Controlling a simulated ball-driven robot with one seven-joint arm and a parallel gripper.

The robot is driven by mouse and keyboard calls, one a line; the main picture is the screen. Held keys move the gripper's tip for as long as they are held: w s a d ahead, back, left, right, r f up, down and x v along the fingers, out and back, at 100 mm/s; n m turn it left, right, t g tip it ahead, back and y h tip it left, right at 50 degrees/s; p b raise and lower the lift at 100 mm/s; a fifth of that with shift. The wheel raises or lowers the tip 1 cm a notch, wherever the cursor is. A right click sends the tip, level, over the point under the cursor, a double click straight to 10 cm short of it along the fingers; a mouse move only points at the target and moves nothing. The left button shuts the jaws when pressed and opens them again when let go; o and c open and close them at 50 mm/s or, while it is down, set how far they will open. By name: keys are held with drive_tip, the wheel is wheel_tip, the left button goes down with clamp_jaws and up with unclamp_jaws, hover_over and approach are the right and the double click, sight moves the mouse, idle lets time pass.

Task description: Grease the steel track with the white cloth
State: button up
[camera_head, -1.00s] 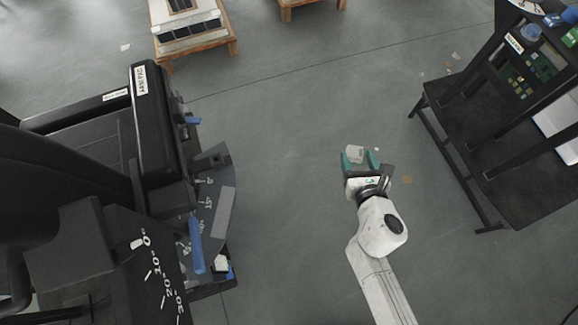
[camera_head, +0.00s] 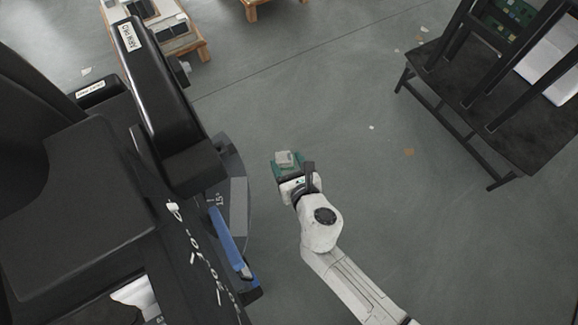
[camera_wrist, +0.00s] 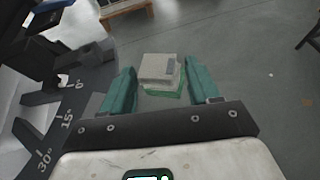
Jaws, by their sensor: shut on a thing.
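My gripper (camera_head: 285,172) is low over the floor in the middle of the head view. Its teal fingers are shut on a small pale grey block (camera_head: 284,157) with a green lower part. The block (camera_wrist: 158,67) also shows between the fingers in the wrist view, with a darker grey patch on its face. I cannot tell whether it is the white cloth. A crumpled white thing (camera_head: 136,292) lies at the lower left by the black machine. A grey strip (camera_head: 238,206) on the machine's curved plate may be the steel track; I cannot be sure.
The black machine (camera_head: 165,100) with angle marks fills the left, close to my gripper. A wooden pallet (camera_head: 190,45) with panels is at the upper left. A black bench (camera_head: 480,110) stands at the right. The floor between is mostly clear, with small scraps.

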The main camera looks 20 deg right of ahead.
drive_tip(key=shift+w+a+f+b, duration=0.55)
drive_tip(key=shift+a+b, duration=0.6)
drive_tip(key=shift+a, duration=1.1)
drive_tip(key=shift+w+a+f+b, duration=0.55)
drive_tip(key=shift+a+b, duration=0.6)
drive_tip(key=shift+a, duration=1.05)
drive_tip(key=shift+w+a+f+b, duration=0.35)
drive_tip(key=shift+a+f+b, duration=0.6)
drive_tip(key=shift+a, duration=1.3)
drive_tip(key=shift+r, duration=0.25)
drive_tip(key=shift+f+b, duration=0.7)
drive_tip(key=shift+b, duration=0.05)
drive_tip(key=shift+s, duration=0.1)
drive_tip(key=shift+s+a+p, duration=0.3)
drive_tip(key=shift+s+p, duration=0.1)
drive_tip(key=shift+s, duration=1.15)
drive_tip(key=shift+s+a+p, duration=0.35)
drive_tip(key=shift+s+p, duration=0.1)
drive_tip(key=shift+s, duration=1.05)
drive_tip(key=shift+s+a+p, duration=0.3)
drive_tip(key=shift+s+p, duration=0.1)
drive_tip(key=shift+s, duration=1.15)
drive_tip(key=shift+s+a+r+p, duration=0.1)
drive_tip(key=shift+s+a+p, duration=0.15)
drive_tip(key=shift+s, duration=0.5)
drive_tip(key=shift+s+a+r+p, duration=0.1)
drive_tip(key=shift+s+a+p, duration=0.15)
drive_tip(key=shift+s, duration=0.6)
drive_tip(key=shift+s, duration=0.1)
